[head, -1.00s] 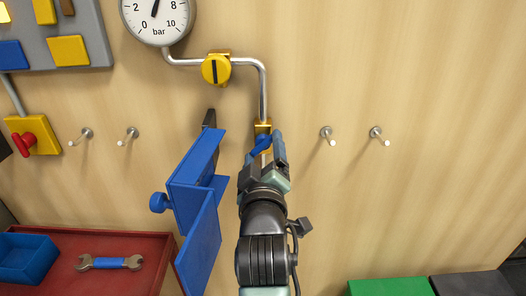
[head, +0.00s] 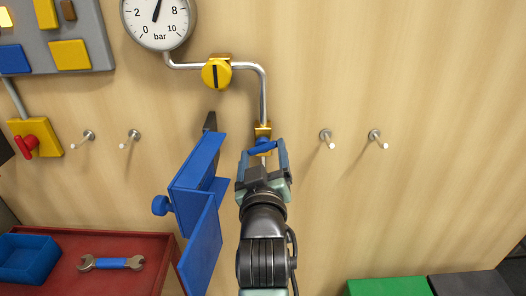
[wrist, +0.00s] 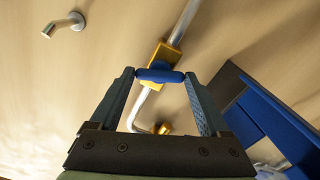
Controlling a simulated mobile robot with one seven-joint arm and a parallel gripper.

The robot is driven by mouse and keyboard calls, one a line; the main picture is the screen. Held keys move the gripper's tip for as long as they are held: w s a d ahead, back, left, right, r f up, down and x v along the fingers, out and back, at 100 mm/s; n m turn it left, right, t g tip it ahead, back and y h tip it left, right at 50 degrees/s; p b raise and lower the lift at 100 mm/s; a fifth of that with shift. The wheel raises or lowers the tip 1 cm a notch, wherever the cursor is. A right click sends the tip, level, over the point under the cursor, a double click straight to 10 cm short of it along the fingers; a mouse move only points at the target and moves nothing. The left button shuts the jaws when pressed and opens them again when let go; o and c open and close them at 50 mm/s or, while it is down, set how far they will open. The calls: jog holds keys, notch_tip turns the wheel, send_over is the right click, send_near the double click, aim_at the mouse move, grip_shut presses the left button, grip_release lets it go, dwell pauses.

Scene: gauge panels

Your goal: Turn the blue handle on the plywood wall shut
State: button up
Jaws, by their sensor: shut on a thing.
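The blue handle (head: 263,148) sits on a brass valve (head: 263,131) at the lower end of the silver pipe on the plywood wall. In the wrist view the handle (wrist: 160,75) lies across the pipe in front of the brass valve body (wrist: 164,57). My gripper (head: 264,154) is at the handle. In the wrist view my gripper's fingertips (wrist: 160,76) touch the handle's two ends, so it is shut on the handle. In the head view the fingers hide part of the handle.
A blue clamp-like bracket (head: 197,190) juts out close left of my gripper. Wall pegs (head: 325,136) stand to the right. A pressure gauge (head: 157,20) and yellow knob (head: 216,73) are above. A red tray (head: 110,250) with a wrench is lower left.

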jog(key=shift+m+p, duration=0.4)
jog(key=shift+m, duration=1.8)
jog(key=o, duration=1.2)
jog(key=shift+s, duration=0.1)
jog(key=s+b, duration=0.1)
jog(key=s, duration=1.1)
jog(key=shift+s, duration=0.4)
